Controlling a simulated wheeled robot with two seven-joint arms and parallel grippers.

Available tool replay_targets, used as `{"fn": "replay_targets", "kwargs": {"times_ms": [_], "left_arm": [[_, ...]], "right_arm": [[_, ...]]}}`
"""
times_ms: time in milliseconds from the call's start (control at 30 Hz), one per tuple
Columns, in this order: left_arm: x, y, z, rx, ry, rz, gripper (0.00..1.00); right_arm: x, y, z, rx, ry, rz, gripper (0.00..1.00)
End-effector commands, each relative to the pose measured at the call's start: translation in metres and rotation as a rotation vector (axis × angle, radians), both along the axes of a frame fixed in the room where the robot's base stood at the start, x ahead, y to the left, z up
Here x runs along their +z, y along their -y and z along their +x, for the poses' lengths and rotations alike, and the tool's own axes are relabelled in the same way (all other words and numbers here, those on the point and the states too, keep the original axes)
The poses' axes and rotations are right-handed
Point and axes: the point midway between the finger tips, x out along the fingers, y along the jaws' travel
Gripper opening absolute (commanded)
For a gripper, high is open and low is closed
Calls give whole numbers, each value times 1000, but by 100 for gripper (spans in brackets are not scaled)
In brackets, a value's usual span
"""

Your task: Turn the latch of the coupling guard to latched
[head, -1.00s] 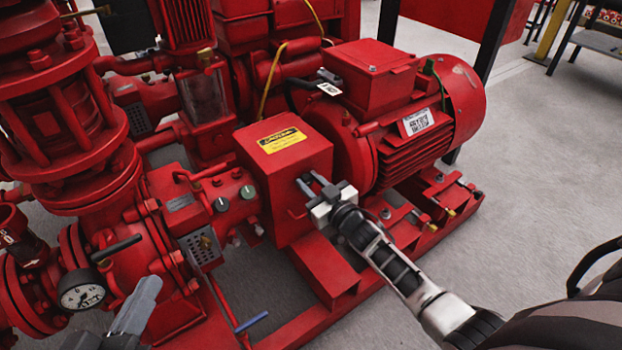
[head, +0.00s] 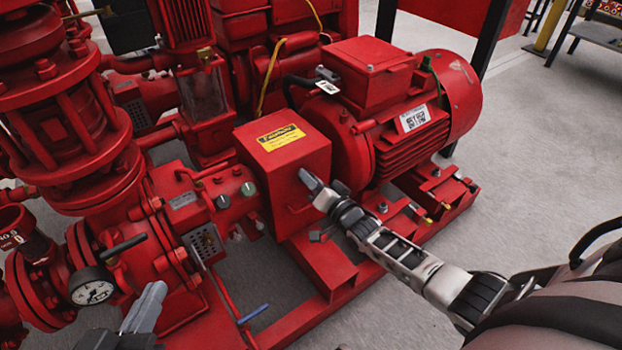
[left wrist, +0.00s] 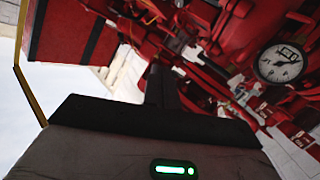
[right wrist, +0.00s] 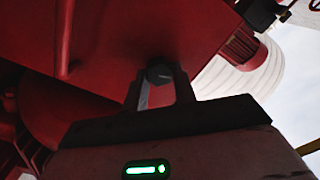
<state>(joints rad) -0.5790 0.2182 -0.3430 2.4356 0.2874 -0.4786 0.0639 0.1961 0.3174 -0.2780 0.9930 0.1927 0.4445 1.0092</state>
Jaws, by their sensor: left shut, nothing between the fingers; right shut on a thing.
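The coupling guard (head: 262,185) is a red box with a yellow label on top, at the middle of the head view. Its latch (right wrist: 158,71) is a small dark knob on the guard's red face, seen in the right wrist view. My right gripper (head: 312,184) is at the guard's right-hand face, its fingers on either side of the knob and shut on it. In the head view the gripper hides the latch. My left gripper (head: 146,308) is shut and empty at the lower left, away from the guard; it also shows in the left wrist view (left wrist: 161,82).
A red motor (head: 410,115) stands right of the guard. A pressure gauge (head: 92,287) and pump pipework are close to my left gripper. A blue-handled lever (head: 252,314) sticks out low in front. The grey floor (head: 520,190) on the right is clear.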

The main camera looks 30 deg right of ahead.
Motion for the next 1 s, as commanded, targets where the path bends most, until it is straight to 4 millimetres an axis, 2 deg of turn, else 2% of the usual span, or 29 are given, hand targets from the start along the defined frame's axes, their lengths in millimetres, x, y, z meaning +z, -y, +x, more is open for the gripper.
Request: {"fn": "replay_targets", "kwargs": {"times_ms": [200,500,1000], "left_arm": [[-3,1,-1,-4,-6,-7,0],[2,1,-1,-5,3,-27,0],[5,2,1,2,7,-44,0]], "right_arm": [[-3,1,-1,0,-26,166,4],[-4,1,-1,0,-48,313,4],[-3,1,-1,0,-56,365,4]]}}
